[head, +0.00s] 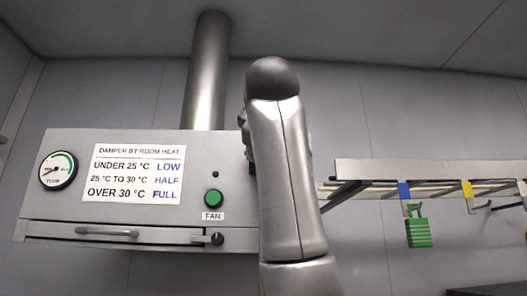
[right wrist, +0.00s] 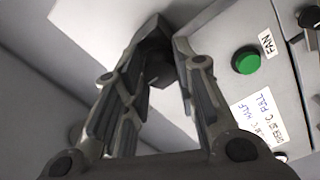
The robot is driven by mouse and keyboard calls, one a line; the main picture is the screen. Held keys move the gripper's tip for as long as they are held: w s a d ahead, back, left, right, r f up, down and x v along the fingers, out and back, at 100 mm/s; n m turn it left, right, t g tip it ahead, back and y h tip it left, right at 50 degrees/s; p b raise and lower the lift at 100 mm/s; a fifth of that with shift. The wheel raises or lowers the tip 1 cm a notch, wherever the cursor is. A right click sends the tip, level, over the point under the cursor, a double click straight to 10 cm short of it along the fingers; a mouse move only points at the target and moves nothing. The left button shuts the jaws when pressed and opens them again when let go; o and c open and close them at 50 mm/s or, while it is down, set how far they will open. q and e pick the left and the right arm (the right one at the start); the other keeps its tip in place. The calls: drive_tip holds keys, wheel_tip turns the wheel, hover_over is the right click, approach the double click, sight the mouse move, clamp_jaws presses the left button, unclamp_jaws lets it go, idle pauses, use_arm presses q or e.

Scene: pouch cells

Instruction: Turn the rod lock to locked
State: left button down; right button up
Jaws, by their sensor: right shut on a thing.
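My right arm (head: 290,180) stands upright in front of the grey hood (head: 60,215) in the head view and hides part of its right end. My right gripper (right wrist: 160,85) shows in the right wrist view. Its fingers are shut on a dark knob-like part (right wrist: 158,68), past the green fan button as seen there. I cannot tell whether this part is the rod lock or how it is set. A short rod with a dark knob (head: 216,239) sits at the hood's lower right; a dark knob (right wrist: 311,17) also shows at the wrist view's upper right corner. My left gripper is out of view.
The hood carries a round gauge (head: 58,170), a damper sign (head: 137,174), a green fan button (head: 213,198) and a long handle (head: 106,231). A duct (head: 208,70) rises behind. At right, a green padlock (head: 418,232) hangs under a rail (head: 430,170) with blue and yellow tags.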

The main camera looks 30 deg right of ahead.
drive_tip(key=shift+n, duration=0.4)
drive_tip(key=o, duration=1.1)
drive_tip(key=shift+a, duration=0.1)
drive_tip(key=shift+c, duration=0.2)
drive_tip(key=v, duration=1.2)
